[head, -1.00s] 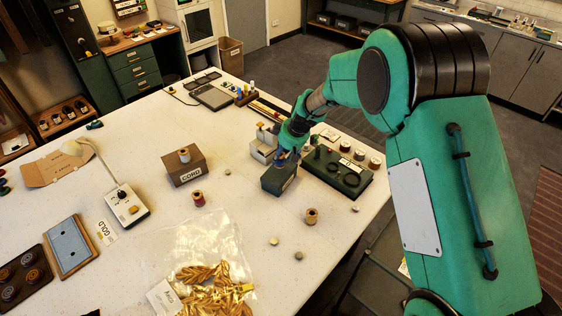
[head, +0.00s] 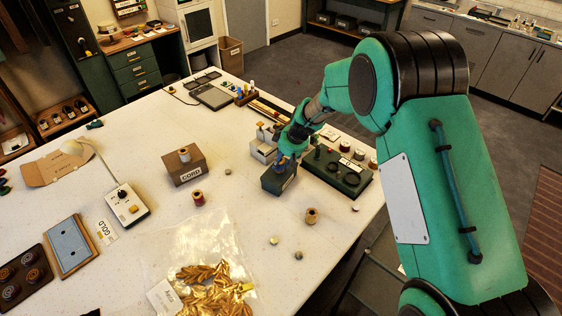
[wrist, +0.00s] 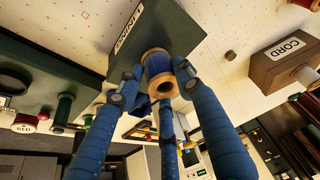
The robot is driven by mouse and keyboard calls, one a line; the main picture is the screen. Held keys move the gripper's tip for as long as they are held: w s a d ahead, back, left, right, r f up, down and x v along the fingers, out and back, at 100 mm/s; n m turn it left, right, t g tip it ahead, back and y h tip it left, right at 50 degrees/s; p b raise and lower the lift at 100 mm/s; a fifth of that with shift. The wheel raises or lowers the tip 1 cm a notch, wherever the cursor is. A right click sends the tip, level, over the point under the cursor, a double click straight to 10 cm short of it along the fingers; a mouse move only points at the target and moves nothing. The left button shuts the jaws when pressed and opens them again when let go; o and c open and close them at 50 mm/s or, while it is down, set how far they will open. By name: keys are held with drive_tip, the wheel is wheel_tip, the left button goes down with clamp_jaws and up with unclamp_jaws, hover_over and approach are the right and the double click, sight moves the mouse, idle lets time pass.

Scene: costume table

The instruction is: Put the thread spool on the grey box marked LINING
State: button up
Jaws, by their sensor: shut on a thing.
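The grey box marked LINING (head: 277,181) stands on the white table, left of a green unit with knobs. My gripper (head: 283,161) is right over the box in the head view. In the wrist view its blue fingers (wrist: 155,85) are shut on the thread spool (wrist: 158,66), which has blue thread and pale wooden ends. The spool is at the box's top; I cannot tell whether it touches. In the head view my fingers mostly hide the spool.
A brown CORD box (head: 184,171) stands to the left with a spool on top. A pale box (head: 262,152) stands close behind. The green knobbed unit (head: 338,174) is close on the right. A red spool (head: 198,198) and a tan spool (head: 311,216) stand in front.

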drive_tip(key=shift+f, duration=0.15)
drive_tip(key=o, duration=1.1)
drive_tip(key=shift+o, duration=0.2)
drive_tip(key=shift+r, duration=0.2)
drive_tip(key=shift+r, duration=0.25)
drive_tip(key=v, duration=1.1)
drive_tip(key=shift+s+d+r, duration=0.15)
drive_tip(key=shift+d+r, duration=0.05)
